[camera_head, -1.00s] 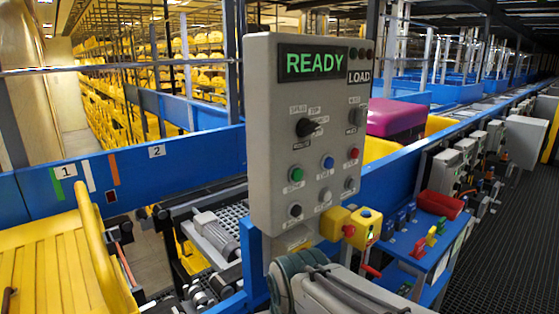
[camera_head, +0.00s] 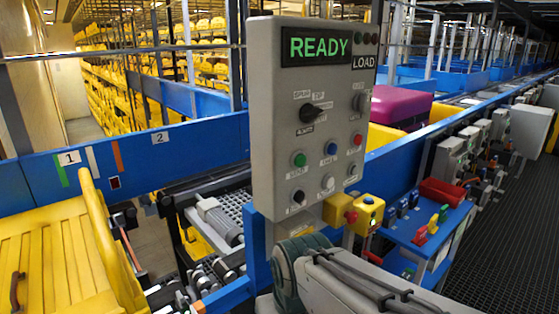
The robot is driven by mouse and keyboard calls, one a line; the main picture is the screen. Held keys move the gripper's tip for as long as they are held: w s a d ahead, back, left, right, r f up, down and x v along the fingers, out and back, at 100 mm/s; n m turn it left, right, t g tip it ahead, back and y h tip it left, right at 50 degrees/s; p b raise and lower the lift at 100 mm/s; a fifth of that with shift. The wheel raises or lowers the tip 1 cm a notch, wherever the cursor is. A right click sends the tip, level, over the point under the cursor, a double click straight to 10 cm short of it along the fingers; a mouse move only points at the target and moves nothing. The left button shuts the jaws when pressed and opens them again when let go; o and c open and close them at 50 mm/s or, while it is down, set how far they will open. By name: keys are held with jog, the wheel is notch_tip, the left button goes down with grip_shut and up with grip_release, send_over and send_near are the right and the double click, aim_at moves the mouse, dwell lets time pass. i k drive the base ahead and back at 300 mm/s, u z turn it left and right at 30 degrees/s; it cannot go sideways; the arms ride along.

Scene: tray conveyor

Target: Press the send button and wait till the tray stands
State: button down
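A grey control panel (camera_head: 270,130) stands upright in the middle of the view. Its display (camera_head: 317,46) reads READY in green, with a LOAD label beside it. The green button (camera_head: 299,159) sits at the panel's lower left; the small label under it looks like SEND. A blue button (camera_head: 331,148) and a red button (camera_head: 357,139) are to its right. A yellow slatted tray (camera_head: 45,250) with a raised curved side is at the lower left, below marker 1. My gripper is out of view; only part of my arm shows below the panel.
A blue rail (camera_head: 200,140) with markers 1 and 2 runs behind the tray. A yellow box with a red knob (camera_head: 368,212) juts out below the panel. A blue shelf (camera_head: 425,235) with coloured parts stands to its right. Dark grated floor (camera_head: 500,240) lies clear at the right.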

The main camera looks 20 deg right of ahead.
aim_at(299, 161)
jog(key=z, duration=1.75)
jog(key=k, duration=1)
jog(key=u, duration=1.05)
jog(key=i, duration=0.5)
jog(key=u, duration=0.1)
